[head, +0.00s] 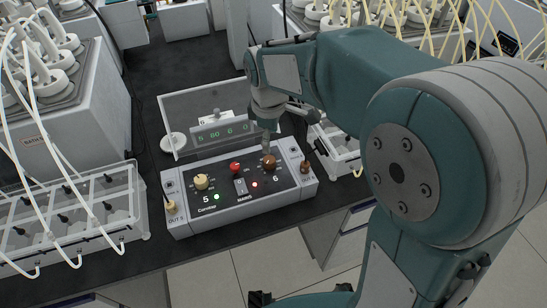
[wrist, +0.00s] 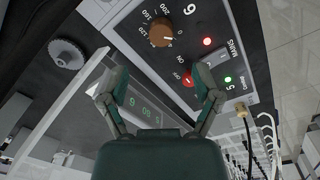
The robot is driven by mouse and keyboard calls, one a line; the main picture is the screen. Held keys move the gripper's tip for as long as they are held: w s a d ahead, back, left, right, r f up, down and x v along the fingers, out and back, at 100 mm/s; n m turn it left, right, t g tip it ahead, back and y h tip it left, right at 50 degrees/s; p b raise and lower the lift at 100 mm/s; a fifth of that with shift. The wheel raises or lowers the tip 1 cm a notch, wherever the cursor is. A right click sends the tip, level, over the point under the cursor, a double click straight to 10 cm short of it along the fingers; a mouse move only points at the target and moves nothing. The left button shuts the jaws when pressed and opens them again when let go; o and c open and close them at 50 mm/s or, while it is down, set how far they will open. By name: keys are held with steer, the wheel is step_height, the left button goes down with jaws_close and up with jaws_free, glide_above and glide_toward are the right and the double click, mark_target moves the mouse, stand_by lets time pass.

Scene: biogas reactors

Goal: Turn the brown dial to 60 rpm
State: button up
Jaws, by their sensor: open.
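The brown dial (head: 269,161) is at the back right of the black control panel, above the number 6. In the wrist view the brown dial (wrist: 161,33) shows with scale numbers 120, 160 and 200 beside it. A pale mark shows on its right side; the value it points to cannot be read for certain. My gripper (head: 268,127) is above and just behind the brown dial in the head view. In the wrist view my gripper (wrist: 160,75) has its fingers spread, with nothing between them, and the dial lies beyond the fingertips, apart from them.
A red knob (head: 235,168) and a cream dial (head: 200,182) are on the same panel. A clear rack (head: 75,215) is at the left, and reactors with pale tubes stand on both sides.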

mark_target(270, 159)
steer(key=f, duration=0.7)
steer(key=shift+w+f, duration=0.2)
steer(key=shift+f, duration=0.5)
steer(key=shift+c, duration=0.4)
steer(key=shift+a, duration=0.1)
jaws_close()
